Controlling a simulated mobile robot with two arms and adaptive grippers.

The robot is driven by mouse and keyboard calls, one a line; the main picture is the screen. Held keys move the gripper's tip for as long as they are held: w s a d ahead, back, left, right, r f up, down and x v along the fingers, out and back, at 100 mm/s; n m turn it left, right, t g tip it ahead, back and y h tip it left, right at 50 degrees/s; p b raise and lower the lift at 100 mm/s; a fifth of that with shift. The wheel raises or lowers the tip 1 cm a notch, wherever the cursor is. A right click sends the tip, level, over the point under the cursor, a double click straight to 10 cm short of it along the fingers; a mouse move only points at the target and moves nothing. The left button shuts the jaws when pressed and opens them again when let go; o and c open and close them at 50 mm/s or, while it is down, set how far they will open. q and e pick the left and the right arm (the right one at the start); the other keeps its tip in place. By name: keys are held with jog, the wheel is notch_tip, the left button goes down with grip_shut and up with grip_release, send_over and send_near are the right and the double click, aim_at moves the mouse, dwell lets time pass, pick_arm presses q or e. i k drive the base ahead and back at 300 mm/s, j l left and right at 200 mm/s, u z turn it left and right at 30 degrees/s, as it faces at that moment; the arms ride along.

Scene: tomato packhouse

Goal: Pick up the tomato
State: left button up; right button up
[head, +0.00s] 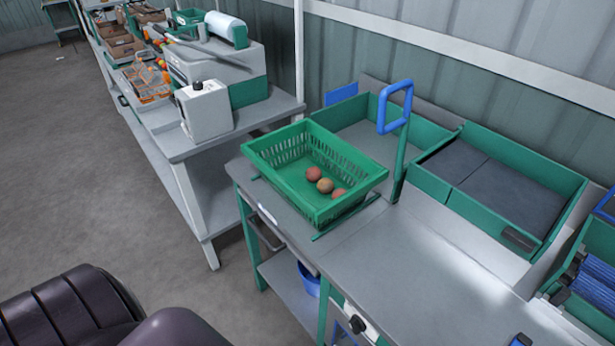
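Three reddish-orange tomatoes lie in a row inside a green slatted crate (268,176). The first tomato (313,174) is furthest back, the second tomato (325,186) is beside it, and the third tomato (338,194) is nearest the crate's right wall and partly hidden. The crate stands on the left end of the grey worktable (400,265). Neither of my grippers is in the head view.
Green trays (510,190) sit at the back right. A machine bench (245,125) stands at the back left. The tabletop right of the crate is clear.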

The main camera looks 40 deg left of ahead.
aim_at(325, 186)
jog(key=j+u, duration=0.1)
jog(key=u, duration=0.8)
